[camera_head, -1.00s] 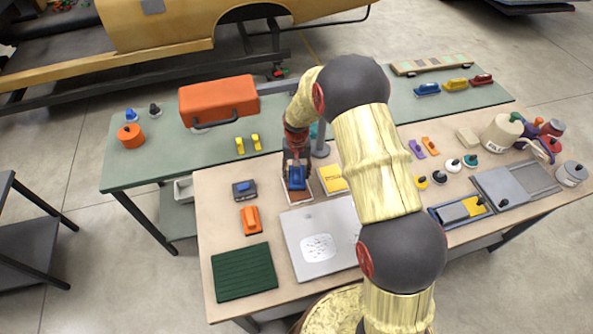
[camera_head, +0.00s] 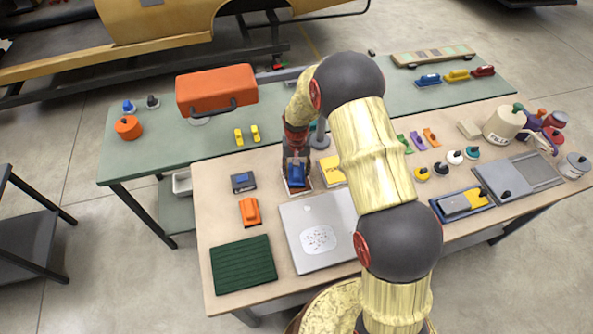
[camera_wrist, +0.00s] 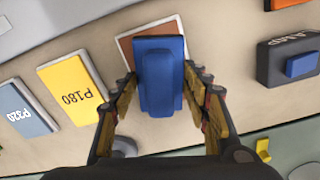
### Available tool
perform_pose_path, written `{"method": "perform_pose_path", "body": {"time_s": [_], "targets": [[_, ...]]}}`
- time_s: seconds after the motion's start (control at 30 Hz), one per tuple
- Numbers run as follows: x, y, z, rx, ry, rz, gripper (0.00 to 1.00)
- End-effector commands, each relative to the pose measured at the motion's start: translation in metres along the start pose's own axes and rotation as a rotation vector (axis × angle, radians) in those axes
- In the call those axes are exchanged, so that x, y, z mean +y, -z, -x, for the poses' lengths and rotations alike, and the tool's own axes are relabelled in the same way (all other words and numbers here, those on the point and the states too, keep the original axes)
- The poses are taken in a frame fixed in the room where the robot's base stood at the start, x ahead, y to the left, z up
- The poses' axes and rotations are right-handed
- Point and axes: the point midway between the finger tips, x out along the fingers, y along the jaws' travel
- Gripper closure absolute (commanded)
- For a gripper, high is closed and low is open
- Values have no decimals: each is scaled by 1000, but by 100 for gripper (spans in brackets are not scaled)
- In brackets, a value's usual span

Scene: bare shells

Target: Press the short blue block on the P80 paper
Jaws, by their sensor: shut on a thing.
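The short blue block (camera_head: 297,174) is held in my gripper (camera_head: 296,160), whose fingers sit on either side of it. The block shows large in the wrist view (camera_wrist: 160,75), with my gripper's fingers (camera_wrist: 163,85) around its lower part. Beneath it lies a rust-brown paper with a pale edge (camera_wrist: 125,45), mostly covered; its label is hidden. I cannot tell for certain whether the block touches this paper. The yellow P180 paper (camera_wrist: 75,88) lies to its left in the wrist view, with the blue-grey P320 paper (camera_wrist: 22,107) beyond.
A dark block marked CLAMP (camera_wrist: 288,62) lies beside the paper. An orange block (camera_head: 250,212), a dark green ribbed mat (camera_head: 243,264) and a grey panel with a pale patch (camera_head: 295,225) are nearer. An orange toolbox (camera_head: 216,90) stands on the back table.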

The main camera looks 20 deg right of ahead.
Motion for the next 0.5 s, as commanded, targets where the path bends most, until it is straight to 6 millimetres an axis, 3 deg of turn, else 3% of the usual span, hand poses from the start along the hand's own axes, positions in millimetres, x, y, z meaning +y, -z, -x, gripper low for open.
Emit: {"method": "perform_pose_path", "body": {"time_s": [0.5], "targets": [[0,0,-3,0,0,0,74]]}}
